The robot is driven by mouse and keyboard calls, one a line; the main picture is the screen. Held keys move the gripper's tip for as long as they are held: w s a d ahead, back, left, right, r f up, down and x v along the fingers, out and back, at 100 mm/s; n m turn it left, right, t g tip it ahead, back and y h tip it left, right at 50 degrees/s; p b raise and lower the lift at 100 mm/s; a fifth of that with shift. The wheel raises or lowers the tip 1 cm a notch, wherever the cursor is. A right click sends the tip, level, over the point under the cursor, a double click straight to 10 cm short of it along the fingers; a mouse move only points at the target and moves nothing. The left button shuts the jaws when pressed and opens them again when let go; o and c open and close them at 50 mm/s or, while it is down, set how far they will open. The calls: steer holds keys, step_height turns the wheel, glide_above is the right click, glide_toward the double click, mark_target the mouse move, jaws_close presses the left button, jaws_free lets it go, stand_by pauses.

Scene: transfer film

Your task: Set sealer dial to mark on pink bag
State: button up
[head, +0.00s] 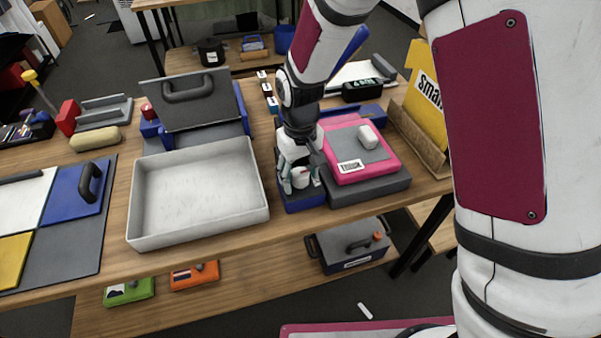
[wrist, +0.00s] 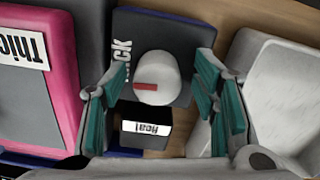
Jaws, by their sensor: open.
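The pink bag (head: 365,172) lies on a dark grey slab of the sealer, with a white label and grey panel on top. In the wrist view the pink bag (wrist: 66,60) is at the left edge, its label reading "Thick". The white round dial (wrist: 157,72) has a red bar pointing left in that view. It sits on a dark blue-grey panel (wrist: 125,28) with partly hidden lettering ending in "ICK". My gripper (wrist: 163,85) is open, one teal-padded finger on each side of the dial; I cannot tell contact. In the head view my gripper (head: 301,178) is over the sealer's blue part (head: 303,203).
A white tray (head: 150,215) stands left of the sealer. A grey-lidded blue device (head: 195,100) is behind it. A yellow bag (head: 424,100) stands at the right in a brown holder. A small black block (wrist: 148,128) with a white label lies near the dial.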

mark_target(301, 173)
step_height(301, 173, up, 12)
stand_by(0.6)
step_height(301, 173, down, 12)
steer(key=m+p, duration=0.3)
steer(key=p, duration=0.1)
steer(key=shift+w+m+p, duration=0.1)
steer(key=shift+m+p, duration=0.2)
steer(key=shift+p, duration=0.05)
stand_by(0.5)
